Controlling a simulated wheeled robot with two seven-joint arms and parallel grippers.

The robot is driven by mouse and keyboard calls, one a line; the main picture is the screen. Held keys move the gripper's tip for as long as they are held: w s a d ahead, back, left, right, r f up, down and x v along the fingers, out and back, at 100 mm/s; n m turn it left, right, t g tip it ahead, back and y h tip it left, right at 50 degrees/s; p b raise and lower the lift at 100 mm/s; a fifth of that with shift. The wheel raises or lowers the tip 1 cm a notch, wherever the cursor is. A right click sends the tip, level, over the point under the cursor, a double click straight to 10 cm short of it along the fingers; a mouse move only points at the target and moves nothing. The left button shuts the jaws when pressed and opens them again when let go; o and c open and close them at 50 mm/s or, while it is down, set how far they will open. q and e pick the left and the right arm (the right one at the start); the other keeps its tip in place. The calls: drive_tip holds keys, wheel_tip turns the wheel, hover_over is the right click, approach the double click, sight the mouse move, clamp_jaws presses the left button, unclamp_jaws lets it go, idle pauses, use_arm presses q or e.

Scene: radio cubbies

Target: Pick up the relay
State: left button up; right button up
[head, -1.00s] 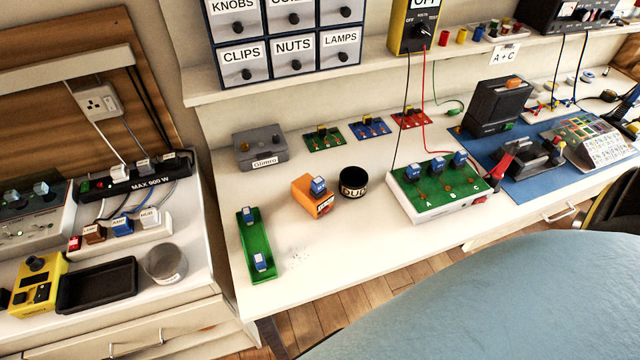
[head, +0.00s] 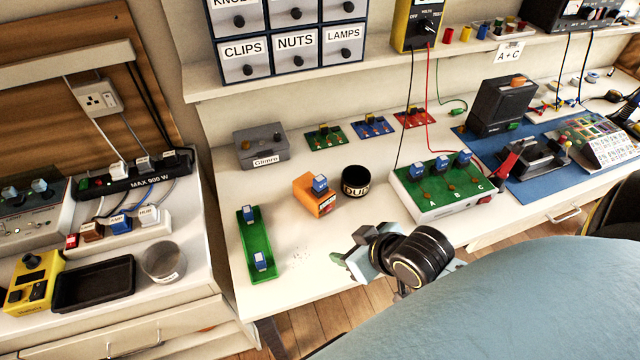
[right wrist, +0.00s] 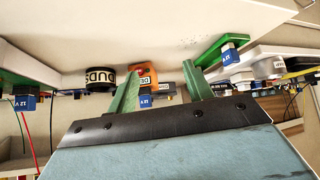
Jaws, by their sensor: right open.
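Several small blue-and-white relays are in the head view. One relay (head: 320,184) sits on an orange box (head: 308,198); it also shows in the right wrist view (right wrist: 145,102). Two more, a back one (head: 248,213) and a front one (head: 260,259), are on a green tray (head: 254,238). Others stand on a green-topped board (head: 425,186) marked A, B, C. My right gripper (head: 352,248) is open and empty at the bench's front edge, in front of the orange box. Its spread fingers (right wrist: 160,88) frame the orange box in the wrist view. My left gripper is not in view.
A black DUDS cup (head: 355,181) stands right of the orange box. A grey box (head: 261,147) and small coloured boards (head: 372,126) are behind. A blue mat (head: 540,170) with devices is at the right. The white bench (head: 330,225) is clear before the orange box.

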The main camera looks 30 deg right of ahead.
sight(323, 183)
drive_tip(key=w+d+r+t, duration=0.4)
drive_tip(key=w+d+t, duration=0.1)
drive_tip(key=w, duration=0.2)
drive_tip(key=shift+m+y, duration=0.3)
drive_tip(key=x, duration=0.2)
drive_tip(key=b+x, duration=0.1)
drive_tip(key=x, duration=0.4)
drive_tip(key=shift+w+d+r, duration=0.15)
drive_tip(key=shift+r, duration=0.1)
drive_tip(key=shift+w+f, duration=0.15)
drive_tip(key=shift+w, duration=0.25)
drive_tip(key=b+x, duration=0.1)
drive_tip(key=x, duration=0.4)
drive_tip(key=shift+b, duration=0.3)
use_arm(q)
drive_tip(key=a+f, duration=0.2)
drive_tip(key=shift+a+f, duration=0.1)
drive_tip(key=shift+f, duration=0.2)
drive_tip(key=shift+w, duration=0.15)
use_arm(e)
drive_tip(key=c, duration=1.1)
drive_tip(key=shift+o, duration=0.2)
